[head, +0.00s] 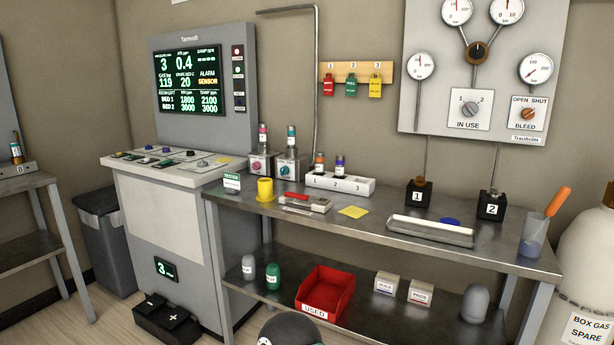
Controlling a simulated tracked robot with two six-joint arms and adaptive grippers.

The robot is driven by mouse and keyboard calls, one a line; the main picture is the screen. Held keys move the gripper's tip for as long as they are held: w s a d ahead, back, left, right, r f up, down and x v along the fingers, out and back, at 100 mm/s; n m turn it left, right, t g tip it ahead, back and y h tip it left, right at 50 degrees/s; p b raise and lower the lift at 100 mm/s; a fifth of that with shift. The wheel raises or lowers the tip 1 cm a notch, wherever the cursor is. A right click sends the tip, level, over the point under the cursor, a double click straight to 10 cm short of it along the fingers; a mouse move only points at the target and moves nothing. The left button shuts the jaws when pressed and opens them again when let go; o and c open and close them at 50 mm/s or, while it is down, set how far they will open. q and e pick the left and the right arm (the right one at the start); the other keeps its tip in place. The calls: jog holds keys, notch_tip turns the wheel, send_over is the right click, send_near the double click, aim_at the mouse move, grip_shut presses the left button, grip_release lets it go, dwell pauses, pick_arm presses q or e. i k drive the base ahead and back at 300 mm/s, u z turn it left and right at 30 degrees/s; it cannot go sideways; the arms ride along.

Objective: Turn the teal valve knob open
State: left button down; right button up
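The teal valve knob (284,171) is on the front of a small grey valve block (293,164) at the back left of the steel bench. A small vial with a teal band (291,138) stands upright on top of that block. The knob is small here, and I cannot tell which way it is turned. A like block with a pink knob (256,167) stands just to its left, with a pink-banded vial (263,135) on top.
A yellow cup (265,190), a green-topped "TESTED" box (232,183) and a grey tray with a red item (305,203) stand in front of the blocks. A white numbered rack (340,185) is to their right. A console (165,215) stands left of the bench (375,232).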

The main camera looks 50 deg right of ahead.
aim_at(285, 170)
jog(key=z, duration=0.2)
jog(key=k, duration=0.25)
jog(key=z, duration=0.8)
jog(key=i, duration=1)
jog(key=u, duration=0.05)
